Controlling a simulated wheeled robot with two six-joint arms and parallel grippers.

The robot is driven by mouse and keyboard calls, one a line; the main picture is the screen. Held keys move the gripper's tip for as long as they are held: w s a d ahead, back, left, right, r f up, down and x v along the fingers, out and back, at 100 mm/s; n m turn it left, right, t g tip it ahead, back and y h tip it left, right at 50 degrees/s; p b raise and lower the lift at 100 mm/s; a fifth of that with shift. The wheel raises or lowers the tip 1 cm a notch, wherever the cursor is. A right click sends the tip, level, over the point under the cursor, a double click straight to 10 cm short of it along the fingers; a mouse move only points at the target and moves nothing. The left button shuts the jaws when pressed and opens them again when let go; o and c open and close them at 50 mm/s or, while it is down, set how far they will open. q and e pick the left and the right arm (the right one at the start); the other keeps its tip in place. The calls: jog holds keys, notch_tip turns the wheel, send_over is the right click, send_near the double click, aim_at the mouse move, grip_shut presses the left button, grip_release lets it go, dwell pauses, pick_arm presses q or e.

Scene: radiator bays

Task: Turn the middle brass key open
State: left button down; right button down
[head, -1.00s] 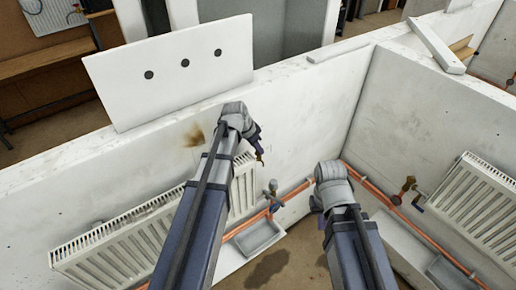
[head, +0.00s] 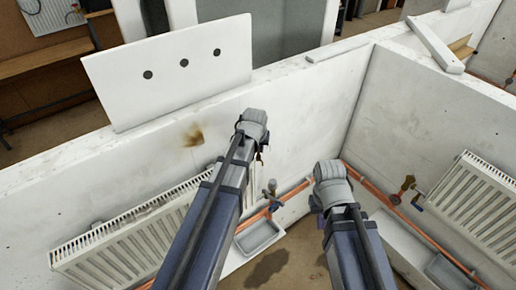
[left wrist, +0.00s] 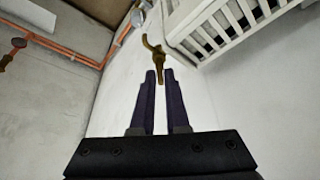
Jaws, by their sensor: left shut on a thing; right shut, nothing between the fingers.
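A brass key (left wrist: 156,50) with a curved far end shows in the left wrist view, its near end between the fingertips of my left gripper (left wrist: 160,78). Those fingers are shut on it. In the head view my left arm's wrist is in front of the back wall, and a small brass bit (head: 261,157) shows just below it. My right gripper (head: 329,182) is shut and empty near the corner; its fingertips are mostly hidden. Another brass key (head: 407,184) is on the right wall, apart from both grippers. Whether the held key is turned I cannot tell.
A white radiator (head: 125,240) is on the back wall, partly behind my left arm. Another radiator (head: 478,200) is on the right wall. Copper pipes (head: 370,188) run low along the walls. A grey tray (head: 258,237) lies below. A white board with three dark dots (head: 168,75) stands on the wall top.

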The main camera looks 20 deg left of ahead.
pick_arm(q)
jog(key=shift+d+n+g+y, duration=0.1)
jog(key=shift+n+g+y, duration=0.35)
jog(key=shift+n, duration=0.95)
jog(key=shift+s, duration=0.1)
jog(key=c, duration=1)
grip_release()
jog(key=shift+f, duration=0.1)
jog(key=p+v, duration=0.7)
jog(key=shift+s+d+r, duration=0.15)
jog(key=shift+s+r, duration=0.05)
jog(key=shift+r, duration=0.15)
